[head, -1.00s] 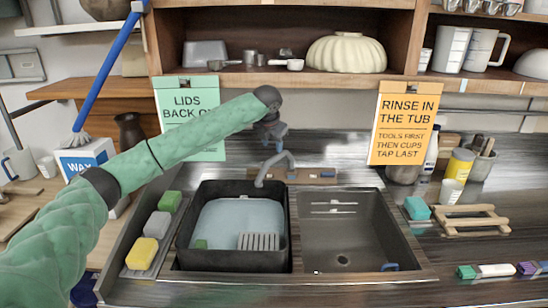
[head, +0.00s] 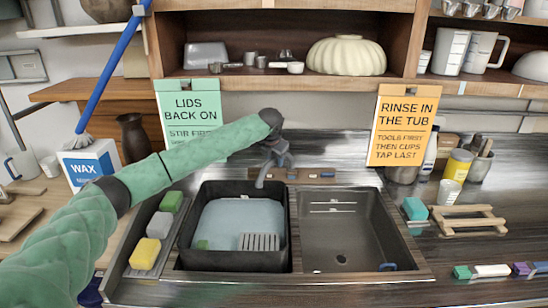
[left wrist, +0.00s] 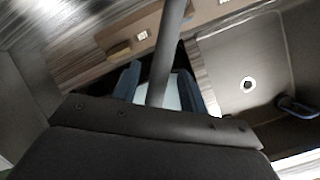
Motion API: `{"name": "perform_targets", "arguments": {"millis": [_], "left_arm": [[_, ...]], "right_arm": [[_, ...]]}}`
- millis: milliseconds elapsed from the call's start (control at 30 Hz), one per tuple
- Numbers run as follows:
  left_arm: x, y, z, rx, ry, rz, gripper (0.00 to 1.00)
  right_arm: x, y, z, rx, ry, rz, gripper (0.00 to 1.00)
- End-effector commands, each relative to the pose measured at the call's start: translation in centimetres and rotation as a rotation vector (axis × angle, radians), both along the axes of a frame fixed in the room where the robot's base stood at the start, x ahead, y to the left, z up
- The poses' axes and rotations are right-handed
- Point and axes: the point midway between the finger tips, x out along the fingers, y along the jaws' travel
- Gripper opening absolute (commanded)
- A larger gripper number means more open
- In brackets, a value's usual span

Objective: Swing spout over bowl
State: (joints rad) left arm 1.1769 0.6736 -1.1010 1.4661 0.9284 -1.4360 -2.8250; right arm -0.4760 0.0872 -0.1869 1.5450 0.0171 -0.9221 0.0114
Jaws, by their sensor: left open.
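The grey tap spout (head: 262,176) rises behind the sink, and its tip points down over the back of the dark tub (head: 185,240) in the left sink bowl. In the left wrist view, the spout (left wrist: 166,50) runs between the two blue fingers of my left gripper (left wrist: 158,88), which are open with gaps on both sides. My right gripper is not in view.
The tub holds pale water and a ribbed grey piece (head: 259,242). Sponges (head: 145,254) line the sink's left edge. A green sign (head: 188,112) and an orange sign (head: 403,125) hang from the shelf above. A wooden rack (head: 468,220) lies to the right.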

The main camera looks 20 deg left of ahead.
Motion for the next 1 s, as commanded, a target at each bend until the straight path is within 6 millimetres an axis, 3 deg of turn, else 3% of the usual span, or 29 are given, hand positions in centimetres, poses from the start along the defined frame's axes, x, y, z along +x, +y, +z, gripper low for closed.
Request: {"name": "perform_targets", "arguments": {"millis": [133,333,367,733,1000], "left_arm": [[0.0,0.0,0.0,0.0,0.0,0.0,0.41],[0.0,0.0,0.0,0.0,0.0,0.0,0.02],[0.0,0.0,0.0,0.0,0.0,0.0,0.0],[-0.1,-0.6,0.2,0.001,0.0,0.032,0.0],[-0.2,-3.5,0.4,0.001,0.001,0.159,0.0]], "right_arm": [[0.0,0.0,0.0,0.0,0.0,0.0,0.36],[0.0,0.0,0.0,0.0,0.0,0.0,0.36],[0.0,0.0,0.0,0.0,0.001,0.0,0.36],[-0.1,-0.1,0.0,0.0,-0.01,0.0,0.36],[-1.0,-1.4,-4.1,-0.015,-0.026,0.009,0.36]]}}
